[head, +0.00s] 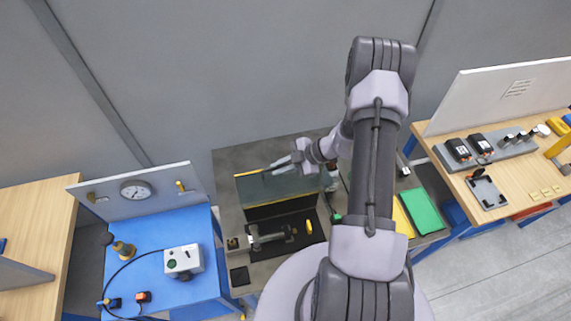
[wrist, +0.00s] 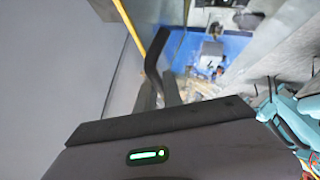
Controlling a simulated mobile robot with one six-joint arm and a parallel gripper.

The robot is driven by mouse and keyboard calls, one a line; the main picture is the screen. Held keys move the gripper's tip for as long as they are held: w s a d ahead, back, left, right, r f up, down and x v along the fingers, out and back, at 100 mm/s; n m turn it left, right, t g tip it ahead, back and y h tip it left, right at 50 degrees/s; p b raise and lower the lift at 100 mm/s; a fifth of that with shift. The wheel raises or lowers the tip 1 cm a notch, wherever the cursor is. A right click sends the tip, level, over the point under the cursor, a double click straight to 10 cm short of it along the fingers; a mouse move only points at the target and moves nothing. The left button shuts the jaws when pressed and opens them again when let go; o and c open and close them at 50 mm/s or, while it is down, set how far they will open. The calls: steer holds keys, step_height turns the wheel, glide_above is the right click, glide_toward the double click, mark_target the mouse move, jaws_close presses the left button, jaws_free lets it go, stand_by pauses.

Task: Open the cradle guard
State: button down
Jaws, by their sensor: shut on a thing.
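The cradle guard (head: 282,186) is a clear panel with a yellow strip at its upper left edge. In the head view it stands raised at a steep tilt at the back of the dark cradle bay. My gripper (head: 283,162) is at its top edge, shut on the guard. In the wrist view the fingers (wrist: 159,92) close at the lower end of a dark curved bar that looks like the guard's handle (wrist: 153,55). A yellow strip (wrist: 131,26) runs beside it. The exact contact is small and partly hidden. The cradle (head: 268,237) with a grey metal part lies below, uncovered at the front.
A blue bench (head: 165,235) with a white control box (head: 183,260) and gauge panel stands left. A wooden bench (head: 520,170) with devices stands far right. A grey wall rises behind.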

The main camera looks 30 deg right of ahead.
steer(key=shift+w+d+g+p, duration=0.3)
steer(key=shift+w+p, duration=0.1)
steer(key=shift+w, duration=0.35)
steer(key=shift+a, duration=0.1)
steer(key=c, duration=1.8)
jaws_free()
steer(key=shift+o, duration=0.2)
steer(key=b+v, duration=0.2)
steer(key=v, duration=1.5)
steer(key=shift+d, duration=0.25)
